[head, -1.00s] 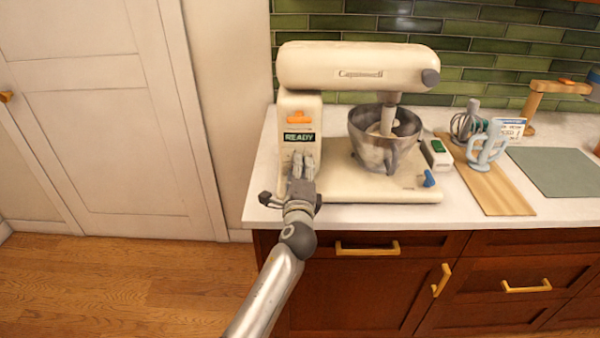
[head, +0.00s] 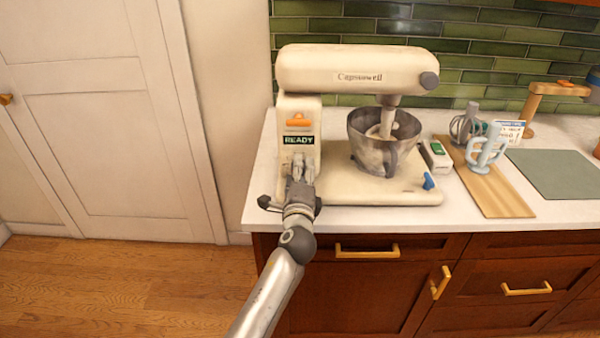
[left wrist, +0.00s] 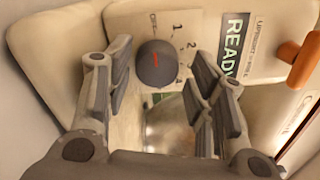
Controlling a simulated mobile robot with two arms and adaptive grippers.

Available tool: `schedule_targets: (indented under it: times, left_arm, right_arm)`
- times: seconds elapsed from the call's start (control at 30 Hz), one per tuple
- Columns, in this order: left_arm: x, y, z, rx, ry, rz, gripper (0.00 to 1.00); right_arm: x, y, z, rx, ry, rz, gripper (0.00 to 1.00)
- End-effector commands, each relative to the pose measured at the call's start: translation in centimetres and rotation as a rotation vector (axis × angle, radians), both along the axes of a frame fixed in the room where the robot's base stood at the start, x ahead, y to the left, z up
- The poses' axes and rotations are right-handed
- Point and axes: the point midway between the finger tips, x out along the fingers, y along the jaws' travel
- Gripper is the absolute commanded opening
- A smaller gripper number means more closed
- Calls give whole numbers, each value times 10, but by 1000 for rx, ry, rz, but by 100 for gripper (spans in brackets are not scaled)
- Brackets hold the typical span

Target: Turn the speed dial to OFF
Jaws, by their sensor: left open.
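The cream stand mixer (head: 355,68) stands on the counter in the head view. Its speed dial is hidden behind my gripper there. In the left wrist view the dark grey speed dial (left wrist: 157,63) shows on the mixer's side, with a red pointer mark and printed numbers around its upper right. The pointer lies roughly sideways in that view; I cannot tell which setting it marks. My left gripper (head: 301,168) is in front of the mixer's column. In the left wrist view its open fingers (left wrist: 160,85) are on either side of the dial, apart from it.
A READY display (head: 299,140) and an orange lever (head: 299,121) sit above my gripper. The metal bowl (head: 372,160) and a blue knob (head: 429,181) are to its right.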

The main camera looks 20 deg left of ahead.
Motion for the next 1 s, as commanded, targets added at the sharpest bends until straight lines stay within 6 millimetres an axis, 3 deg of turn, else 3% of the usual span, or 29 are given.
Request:
schedule_targets:
  times: [0.03,0.5,1.0]
  left_arm:
    - [-6,-2,-9,-3,14,0,57]
    - [-66,-20,-3,-3,5,-2,57]
    - [-72,-22,0,-1,0,-2,57]
  right_arm:
    - [0,1,0,1,-1,0,58]
    - [0,2,0,2,-1,-1,58]
    - [0,2,0,2,-1,-1,58]
